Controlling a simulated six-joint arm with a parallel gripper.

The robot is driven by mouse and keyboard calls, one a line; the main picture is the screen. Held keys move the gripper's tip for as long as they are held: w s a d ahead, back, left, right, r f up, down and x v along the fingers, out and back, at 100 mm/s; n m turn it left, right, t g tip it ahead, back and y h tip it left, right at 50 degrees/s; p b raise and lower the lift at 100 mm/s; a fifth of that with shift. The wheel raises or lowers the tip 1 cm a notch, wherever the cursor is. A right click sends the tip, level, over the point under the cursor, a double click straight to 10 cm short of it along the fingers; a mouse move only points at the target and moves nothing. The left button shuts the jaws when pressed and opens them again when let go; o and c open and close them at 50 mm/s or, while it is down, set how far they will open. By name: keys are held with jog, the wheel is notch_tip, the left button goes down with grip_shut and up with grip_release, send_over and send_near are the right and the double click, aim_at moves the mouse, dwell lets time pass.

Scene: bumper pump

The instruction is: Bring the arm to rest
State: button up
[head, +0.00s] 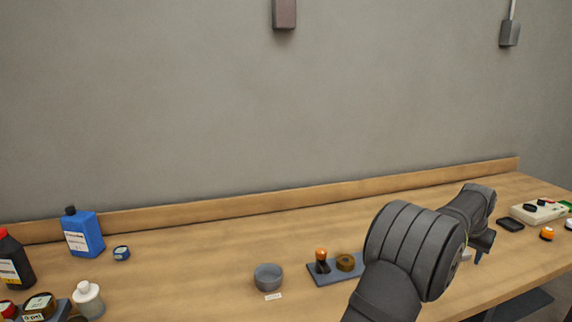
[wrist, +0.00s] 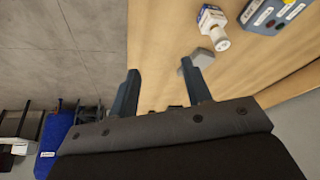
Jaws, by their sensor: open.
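My arm reaches in from the bottom right of the head view and bends toward the right part of the bench. My gripper (wrist: 165,95) shows in the wrist view with its two dark fingers apart and nothing between them. In the head view the gripper end is mostly hidden behind my arm, with only a dark finger tip showing near the bench's front edge. The wooden bench (head: 190,270) runs across the head view, and its top (wrist: 160,45) lies beyond the fingers in the wrist view.
Bottles, including a blue one (head: 84,234), stand at the left. A pale control box (head: 538,212) sits at the right. Bare bench lies left of the bowl.

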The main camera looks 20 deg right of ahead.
jog(key=s+a+f, duration=0.1)
jog(key=s+a, duration=0.2)
jog(key=a, duration=0.4)
jog(key=s+a+f+n, duration=0.1)
jog(key=s+a+f, duration=0.1)
jog(key=s+a, duration=0.2)
jog(key=s+a+f+n, duration=0.1)
jog(key=s+a+f, duration=0.1)
jog(key=a, duration=0.8)
jog(key=shift+s+a+t, duration=0.3)
jog(key=shift+s+a, duration=0.05)
jog(key=shift+s, duration=0.3)
jog(key=w+d+r, duration=0.2)
jog(key=w+d, duration=0.1)
jog(key=d, duration=0.4)
jog(key=w+d+r+m, duration=0.1)
jog(key=w+d, duration=0.3)
jog(key=d, duration=0.4)
jog(key=shift+r, duration=0.45)
jog(key=shift+a, duration=0.15)
